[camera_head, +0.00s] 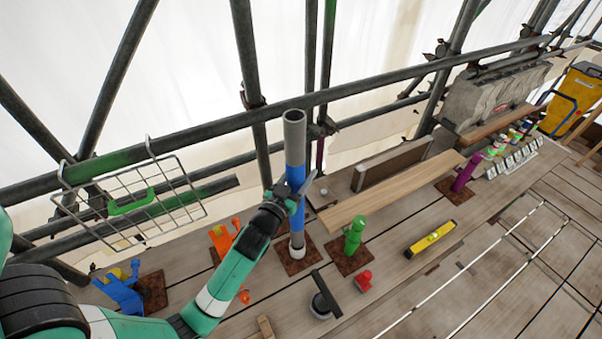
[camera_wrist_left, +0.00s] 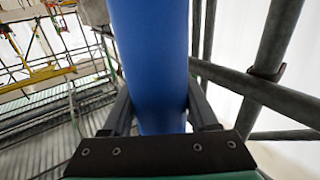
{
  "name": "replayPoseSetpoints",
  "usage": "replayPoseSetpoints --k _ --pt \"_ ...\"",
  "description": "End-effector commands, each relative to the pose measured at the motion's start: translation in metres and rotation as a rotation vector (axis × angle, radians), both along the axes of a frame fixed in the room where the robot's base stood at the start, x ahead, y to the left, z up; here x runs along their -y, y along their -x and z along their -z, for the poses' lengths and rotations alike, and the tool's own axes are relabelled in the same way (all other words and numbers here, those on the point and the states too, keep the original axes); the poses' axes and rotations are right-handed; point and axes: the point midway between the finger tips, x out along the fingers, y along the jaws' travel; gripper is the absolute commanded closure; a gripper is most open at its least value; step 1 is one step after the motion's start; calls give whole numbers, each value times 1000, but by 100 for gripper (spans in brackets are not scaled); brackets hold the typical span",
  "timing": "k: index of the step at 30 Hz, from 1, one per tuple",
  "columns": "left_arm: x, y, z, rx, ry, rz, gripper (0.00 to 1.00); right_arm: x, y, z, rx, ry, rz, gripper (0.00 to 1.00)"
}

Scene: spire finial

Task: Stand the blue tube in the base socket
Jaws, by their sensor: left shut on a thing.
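The blue tube (camera_head: 296,178) is upright in the head view, with a grey upper section and a blue middle. My left gripper (camera_head: 289,198) is shut around its blue part. In the left wrist view the blue tube (camera_wrist_left: 152,65) fills the space between the two dark fingers. The tube's lower end meets a pale ring-like base socket (camera_head: 297,250) on a rusty square plate (camera_head: 296,264). From this angle I cannot tell whether the end is seated inside the socket or just above it. My right gripper is not in view.
A green fitting (camera_head: 354,235) stands just right of the tube, and an orange one (camera_head: 223,238) to its left. A blue fitting (camera_head: 122,291) is at lower left. A yellow level (camera_head: 430,239) and a red piece (camera_head: 364,281) lie on the planks. Scaffold rails run behind.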

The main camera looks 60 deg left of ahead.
Motion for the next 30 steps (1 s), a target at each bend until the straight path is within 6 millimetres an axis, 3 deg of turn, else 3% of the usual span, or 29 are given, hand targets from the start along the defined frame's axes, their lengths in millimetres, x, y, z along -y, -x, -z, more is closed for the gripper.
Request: replayPoseSetpoints --k 30 --pt "0 0 51 6 -3 1 100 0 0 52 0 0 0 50"
